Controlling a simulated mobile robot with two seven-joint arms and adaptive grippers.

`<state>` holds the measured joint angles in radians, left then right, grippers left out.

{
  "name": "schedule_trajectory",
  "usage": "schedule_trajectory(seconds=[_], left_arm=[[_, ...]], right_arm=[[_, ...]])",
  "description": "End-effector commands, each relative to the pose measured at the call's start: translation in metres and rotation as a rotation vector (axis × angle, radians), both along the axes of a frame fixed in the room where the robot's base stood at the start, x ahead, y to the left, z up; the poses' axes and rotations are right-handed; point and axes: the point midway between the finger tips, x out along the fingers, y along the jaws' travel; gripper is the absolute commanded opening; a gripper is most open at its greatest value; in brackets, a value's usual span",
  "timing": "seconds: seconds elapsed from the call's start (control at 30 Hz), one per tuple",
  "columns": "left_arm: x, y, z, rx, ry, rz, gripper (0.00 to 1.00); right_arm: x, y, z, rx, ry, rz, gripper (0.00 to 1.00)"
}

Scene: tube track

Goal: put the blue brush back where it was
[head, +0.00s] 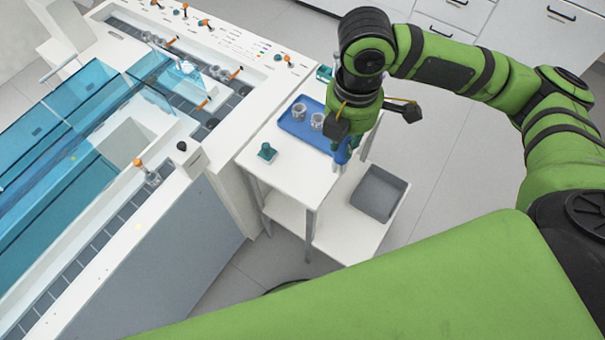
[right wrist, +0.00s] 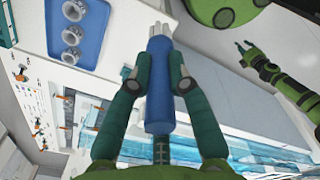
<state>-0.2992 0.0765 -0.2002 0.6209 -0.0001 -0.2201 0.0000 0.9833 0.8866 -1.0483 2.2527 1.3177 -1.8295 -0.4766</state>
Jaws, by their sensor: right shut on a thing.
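The blue brush (right wrist: 158,85) is held between the two teal fingers of my right gripper (right wrist: 158,75), with its pale tip pointing away from the wrist. In the head view the brush (head: 341,152) shows below my right gripper (head: 345,143), at the right edge of the white cart, right of the blue tray. The gripper partly hides it there. My left gripper (right wrist: 244,47) is small at the right of the right wrist view, its fingers apart and empty; it is not in the head view.
The white cart (head: 300,180) bears a blue tray (head: 295,128) with metal cups and a small teal block (head: 266,152). A grey bin (head: 378,192) stands on the lower shelf. The tube track machine (head: 215,165) with blue covers stands left. Floor is clear on the right.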

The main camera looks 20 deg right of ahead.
Motion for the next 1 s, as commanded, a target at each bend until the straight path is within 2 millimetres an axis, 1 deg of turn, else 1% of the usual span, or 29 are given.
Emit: schedule_trajectory(seconds=[0.03,0.1,0.3,0.4,0.5,0.63,0.73,0.87,1.0], left_arm=[[-0.001,0.001,-0.003,0.001,0.001,-0.001,0.43],[-0.001,0.002,-0.005,0.002,0.002,-0.001,0.43],[-0.001,0.003,-0.009,0.004,0.002,-0.001,0.43],[-0.002,0.003,-0.011,0.004,0.003,-0.002,0.43],[-0.002,0.003,-0.012,0.004,0.003,-0.001,0.43],[-0.002,0.003,-0.012,0.004,0.003,-0.001,0.43],[-0.002,0.003,-0.010,0.004,0.003,-0.001,0.43],[-0.002,0.003,-0.006,0.004,0.003,-0.001,0.43],[-0.002,0.003,0.000,0.004,0.003,-0.001,0.43]], right_arm=[[-0.003,0.000,-0.005,0.001,0.001,0.124,0.00],[-0.007,-0.001,-0.009,0.002,0.002,0.316,0.00],[-0.017,-0.002,-0.021,0.003,0.001,0.831,0.00],[-0.021,-0.003,-0.025,0.002,0.000,1.033,0.00],[-0.023,-0.003,-0.027,0.002,-0.001,1.178,0.00],[-0.024,-0.003,-0.029,0.002,-0.001,1.281,0.00],[-0.017,0.002,-0.034,0.004,-0.002,1.308,0.00],[0.005,0.016,-0.048,0.006,0.001,1.308,0.00],[0.032,0.034,-0.068,0.005,0.002,1.307,0.00]])
